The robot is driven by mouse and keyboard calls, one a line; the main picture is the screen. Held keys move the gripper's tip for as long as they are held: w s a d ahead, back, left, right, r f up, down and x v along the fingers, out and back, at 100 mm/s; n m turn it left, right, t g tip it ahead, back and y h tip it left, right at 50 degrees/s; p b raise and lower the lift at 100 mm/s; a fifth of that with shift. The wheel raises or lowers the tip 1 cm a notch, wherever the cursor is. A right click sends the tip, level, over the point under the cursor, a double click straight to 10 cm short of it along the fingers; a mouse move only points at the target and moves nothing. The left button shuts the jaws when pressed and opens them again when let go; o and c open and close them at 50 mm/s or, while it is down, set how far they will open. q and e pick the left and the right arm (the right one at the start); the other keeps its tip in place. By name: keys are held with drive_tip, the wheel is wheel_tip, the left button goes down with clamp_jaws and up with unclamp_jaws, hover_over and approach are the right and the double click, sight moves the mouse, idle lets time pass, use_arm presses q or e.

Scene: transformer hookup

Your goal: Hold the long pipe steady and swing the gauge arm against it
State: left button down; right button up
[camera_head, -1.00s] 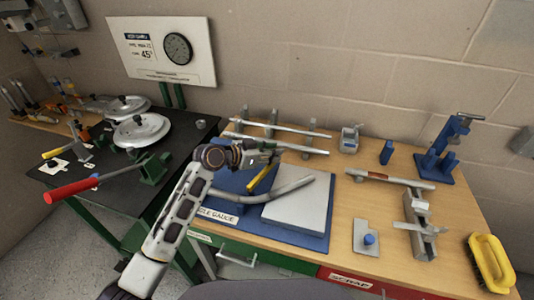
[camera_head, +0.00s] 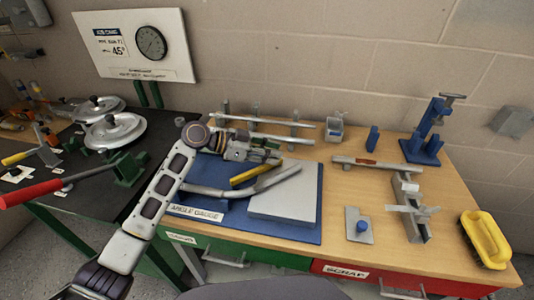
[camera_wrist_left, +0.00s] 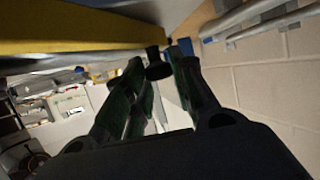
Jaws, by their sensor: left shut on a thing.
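The bent grey pipe (camera_head: 275,179) lies over the blue angle gauge board (camera_head: 308,219), one leg running to the upper right. The yellow gauge arm (camera_head: 248,175) lies just behind that leg, nearly parallel to it. Whether they touch I cannot tell. My left gripper (camera_head: 272,158) is at the far end of the gauge arm. In the left wrist view its dark fingers (camera_wrist_left: 158,80) close around a small black knob (camera_wrist_left: 158,66) beside the yellow bar (camera_wrist_left: 75,35). My right gripper is not in view, and no gripper shows on the pipe.
A pale square plate (camera_head: 285,202) sits on the board. Behind are straight pipes on a rack (camera_head: 270,135). To the right are a metal fixture (camera_head: 411,210), a blue stand (camera_head: 423,148) and a yellow-handled brush (camera_head: 484,240). A red-handled lever (camera_head: 30,193) juts out at left.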

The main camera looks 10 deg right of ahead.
use_arm(q)
drive_tip(key=shift+s+d+g, duration=0.15)
drive_tip(key=shift+s+g, duration=0.1)
drive_tip(key=shift+g, duration=0.05)
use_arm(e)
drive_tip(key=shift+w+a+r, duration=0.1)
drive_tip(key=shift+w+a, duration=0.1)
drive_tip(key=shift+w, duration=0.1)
use_arm(q)
drive_tip(key=shift+m, duration=0.3)
drive_tip(key=c, duration=1.2)
unclamp_jaws()
drive_tip(key=shift+c, duration=0.2)
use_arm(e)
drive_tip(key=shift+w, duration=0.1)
use_arm(q)
drive_tip(key=v, duration=1.2)
drive_tip(key=shift+r, duration=0.1)
